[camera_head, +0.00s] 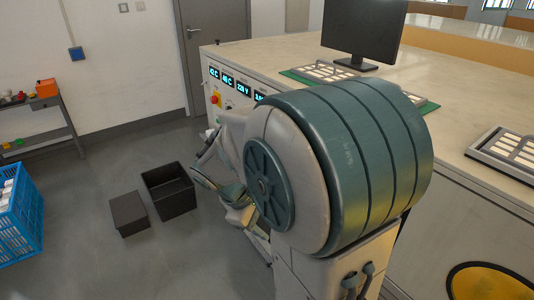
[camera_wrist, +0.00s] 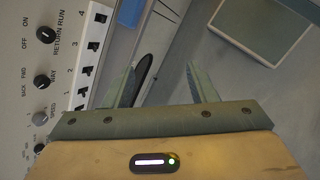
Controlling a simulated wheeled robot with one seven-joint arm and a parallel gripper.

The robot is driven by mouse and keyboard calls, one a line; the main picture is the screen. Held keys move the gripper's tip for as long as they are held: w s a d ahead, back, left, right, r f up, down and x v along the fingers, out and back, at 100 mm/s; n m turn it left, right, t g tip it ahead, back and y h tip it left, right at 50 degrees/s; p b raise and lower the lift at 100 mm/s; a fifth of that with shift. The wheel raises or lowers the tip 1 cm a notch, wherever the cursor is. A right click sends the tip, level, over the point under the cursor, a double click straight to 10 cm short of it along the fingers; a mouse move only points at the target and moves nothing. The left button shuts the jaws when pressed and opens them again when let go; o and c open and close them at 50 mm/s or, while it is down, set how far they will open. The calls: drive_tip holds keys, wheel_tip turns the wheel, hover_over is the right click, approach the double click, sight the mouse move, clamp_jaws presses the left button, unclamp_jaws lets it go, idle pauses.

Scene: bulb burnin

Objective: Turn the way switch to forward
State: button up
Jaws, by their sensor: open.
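The way switch (camera_wrist: 42,80) is a round black knob on the pale control panel, at the left of the wrist view. WAY is printed beside it, with BACK and FWD on its other side. Its pointer is too small to read. My gripper (camera_wrist: 160,68) is open and empty, its two fingers apart. It is to the right of the way switch in the wrist view, not touching it. In the head view my arm hides the switch.
Other knobs, RETURN RUN (camera_wrist: 46,34) and SPEED (camera_wrist: 40,117), flank the way switch. A white strip of numbered black switches (camera_wrist: 88,58) stands between the knobs and my fingers. Dark bins (camera_head: 168,190) stand on the floor near the bench (camera_head: 290,47).

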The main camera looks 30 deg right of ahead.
drive_tip(key=w+d+f+n+t+h, duration=0.1)
drive_tip(key=w+d+f+n+h, duration=0.2)
drive_tip(key=w+d+n+h, duration=0.4)
drive_tip(key=w+d+f+n+t+h, duration=0.25)
drive_tip(key=w+n+h, duration=0.25)
drive_tip(key=w+n, duration=0.5)
drive_tip(key=w+d+m+p, duration=0.1)
drive_tip(key=w+d+m, duration=0.1)
drive_tip(key=d, duration=1.2)
drive_tip(key=shift+w+g, duration=0.45)
drive_tip(key=shift+d+f, duration=0.1)
drive_tip(key=c, duration=1)
